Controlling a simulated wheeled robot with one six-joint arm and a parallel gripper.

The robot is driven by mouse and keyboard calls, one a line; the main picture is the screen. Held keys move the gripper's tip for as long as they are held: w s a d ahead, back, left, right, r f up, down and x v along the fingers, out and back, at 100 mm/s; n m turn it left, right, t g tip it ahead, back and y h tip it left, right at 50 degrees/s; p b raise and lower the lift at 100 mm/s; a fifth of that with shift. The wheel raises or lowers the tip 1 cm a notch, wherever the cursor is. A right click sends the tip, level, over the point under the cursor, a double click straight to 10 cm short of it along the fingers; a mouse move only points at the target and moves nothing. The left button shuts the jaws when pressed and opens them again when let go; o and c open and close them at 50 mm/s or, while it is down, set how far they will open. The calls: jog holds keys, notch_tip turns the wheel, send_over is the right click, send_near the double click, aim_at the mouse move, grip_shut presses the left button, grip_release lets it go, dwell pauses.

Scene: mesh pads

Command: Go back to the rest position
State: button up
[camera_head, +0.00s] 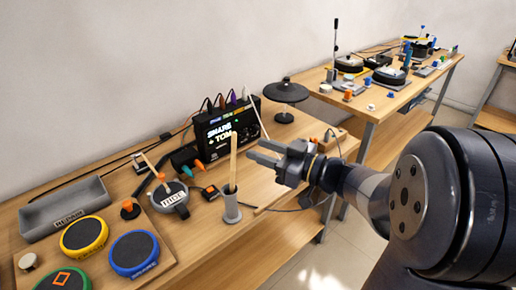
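My gripper (256,150) is in the middle of the picture, with its two grey fingers pointing left. The fingers are apart with a gap between them, and nothing shows in the gap. It hovers at the front right part of the near wooden table (265,225). A grey cup holding wooden sticks (232,208) stands just left of and below the fingertips, apart from them as far as I can tell. My arm reaches in from the right edge.
Yellow (84,234) and blue (135,253) round pads lie on a board at the left, beside a grey tray (68,212). A black drum module (228,127) and a black cymbal pad (285,92) stand behind my gripper. Another table (385,100) is at the back right.

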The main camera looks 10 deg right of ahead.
dwell(0.4)
jog(key=shift+x, duration=2.9)
jog(key=shift+d, duration=0.1)
